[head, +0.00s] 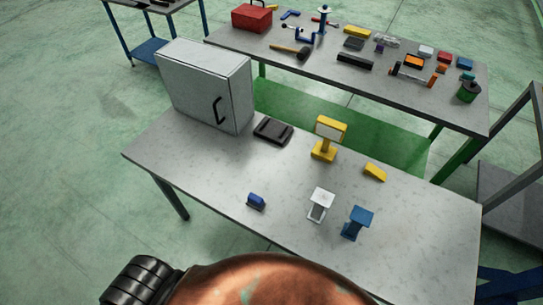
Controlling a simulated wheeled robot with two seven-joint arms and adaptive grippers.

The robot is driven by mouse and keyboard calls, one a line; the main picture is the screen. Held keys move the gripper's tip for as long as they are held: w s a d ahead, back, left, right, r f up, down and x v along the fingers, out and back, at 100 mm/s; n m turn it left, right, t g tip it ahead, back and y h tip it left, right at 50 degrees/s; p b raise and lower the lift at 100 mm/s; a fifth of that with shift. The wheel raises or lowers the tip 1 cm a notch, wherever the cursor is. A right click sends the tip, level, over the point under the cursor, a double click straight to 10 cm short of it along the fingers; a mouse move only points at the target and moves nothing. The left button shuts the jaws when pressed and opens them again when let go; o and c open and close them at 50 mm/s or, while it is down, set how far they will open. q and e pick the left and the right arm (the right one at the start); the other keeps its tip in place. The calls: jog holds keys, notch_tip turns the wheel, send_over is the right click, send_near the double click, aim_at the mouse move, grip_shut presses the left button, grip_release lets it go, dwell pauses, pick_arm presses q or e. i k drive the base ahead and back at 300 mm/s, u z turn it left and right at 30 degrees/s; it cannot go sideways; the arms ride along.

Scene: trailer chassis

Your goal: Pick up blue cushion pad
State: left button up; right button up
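A small blue pad-like block (256,201) with a darker lower part lies on the near grey table (220,170), toward its front edge. It looks like the blue cushion pad. Nothing touches it. A larger blue stand (357,222) with a flat, tilted top stands farther right on the same table. Neither of my grippers is in view.
A white stand (320,204) is between the two blue things. Behind are a yellow stand (326,138), yellow wedge (375,172), black tray (273,131) and grey cabinet (208,85). The front-left tabletop is clear. A back table (300,62) holds tools and a red box (252,17).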

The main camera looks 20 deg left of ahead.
aim_at(256, 202)
jog(key=u, duration=1.4)
